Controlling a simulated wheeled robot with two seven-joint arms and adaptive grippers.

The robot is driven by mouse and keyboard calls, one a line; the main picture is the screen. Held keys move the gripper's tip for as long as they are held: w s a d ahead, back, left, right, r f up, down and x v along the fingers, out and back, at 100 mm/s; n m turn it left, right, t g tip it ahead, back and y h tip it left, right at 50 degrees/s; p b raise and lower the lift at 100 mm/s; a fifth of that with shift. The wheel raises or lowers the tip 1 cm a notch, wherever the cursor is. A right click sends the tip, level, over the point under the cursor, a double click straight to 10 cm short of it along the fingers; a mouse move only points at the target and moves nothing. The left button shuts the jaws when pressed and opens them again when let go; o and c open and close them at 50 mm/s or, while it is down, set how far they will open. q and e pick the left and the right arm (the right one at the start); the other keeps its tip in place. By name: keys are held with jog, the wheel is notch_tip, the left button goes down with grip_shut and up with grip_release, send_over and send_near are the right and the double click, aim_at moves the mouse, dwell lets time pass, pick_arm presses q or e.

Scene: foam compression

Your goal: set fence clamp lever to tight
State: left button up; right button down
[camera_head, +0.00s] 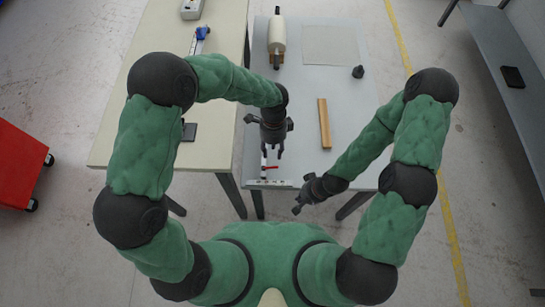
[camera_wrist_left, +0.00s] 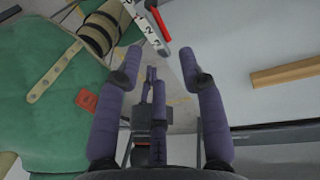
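The red clamp lever (camera_head: 270,167) is a small red bar near the front left edge of the grey table. In the left wrist view the lever (camera_wrist_left: 159,22) lies at the top beside a white scale strip (camera_wrist_left: 141,20) with black numbers. My left gripper (camera_head: 272,153) points down just above and behind the lever in the head view. In the wrist view its fingers (camera_wrist_left: 160,60) are spread with nothing between them, and the lever lies beyond the fingertips. My right gripper (camera_head: 298,205) hangs in front of the table's near edge, away from the lever; its finger gap is unclear.
A wooden bar (camera_head: 324,123) lies on the grey table (camera_head: 345,95) right of my left gripper. A roll (camera_head: 277,35), a flat sheet (camera_head: 330,45) and a small black object (camera_head: 358,72) sit farther back. A cream table (camera_head: 130,125) adjoins on the left.

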pick_arm(q)
jog(key=shift+w+r, duration=0.2)
jog(key=shift+r, duration=1)
